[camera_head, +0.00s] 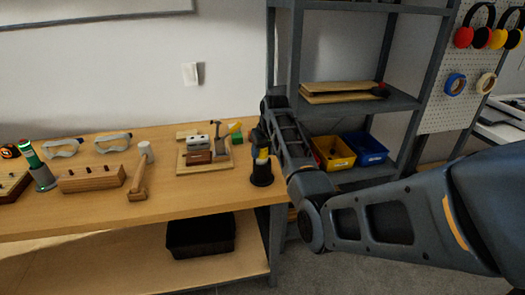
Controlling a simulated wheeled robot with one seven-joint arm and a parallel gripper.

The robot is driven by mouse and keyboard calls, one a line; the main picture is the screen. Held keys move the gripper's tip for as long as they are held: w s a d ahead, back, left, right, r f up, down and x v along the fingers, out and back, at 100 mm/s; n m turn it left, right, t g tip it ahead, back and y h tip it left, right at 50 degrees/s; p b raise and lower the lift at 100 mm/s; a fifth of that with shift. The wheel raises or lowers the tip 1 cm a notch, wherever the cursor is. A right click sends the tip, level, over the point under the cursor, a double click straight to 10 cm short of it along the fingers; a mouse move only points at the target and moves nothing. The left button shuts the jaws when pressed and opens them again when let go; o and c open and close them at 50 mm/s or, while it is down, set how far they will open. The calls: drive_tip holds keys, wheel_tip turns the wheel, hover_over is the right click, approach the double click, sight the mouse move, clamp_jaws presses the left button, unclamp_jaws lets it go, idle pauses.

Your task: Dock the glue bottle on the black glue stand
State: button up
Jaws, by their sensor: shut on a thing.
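The black glue stand (261,178) is a dark round holder near the right end of the wooden workbench. The glue bottle (262,155) shows as a small yellow and pale patch right above the stand, upright or nearly so. My gripper (261,146) is shut on the bottle from above, and its dark fingers and my wrist hide most of it. The bottle's lower end meets the stand's top in the picture. I cannot tell whether it is seated in it or just over it.
A wooden board with a small vise and blocks (205,160) lies left of the stand. A mallet (140,172), a wooden block (93,178), goggles (114,142) and a green-topped bottle (30,155) in a grey holder are farther left. Shelves with yellow (333,153) and blue bins (364,149) stand behind my arm.

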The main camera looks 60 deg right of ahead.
drive_tip(key=shift+f, duration=0.5)
drive_tip(key=o, duration=0.8)
drive_tip(key=shift+o, duration=0.2)
drive_tip(key=shift+p+v, duration=0.85)
drive_tip(key=shift+v, duration=0.6)
drive_tip(key=v, duration=0.8)
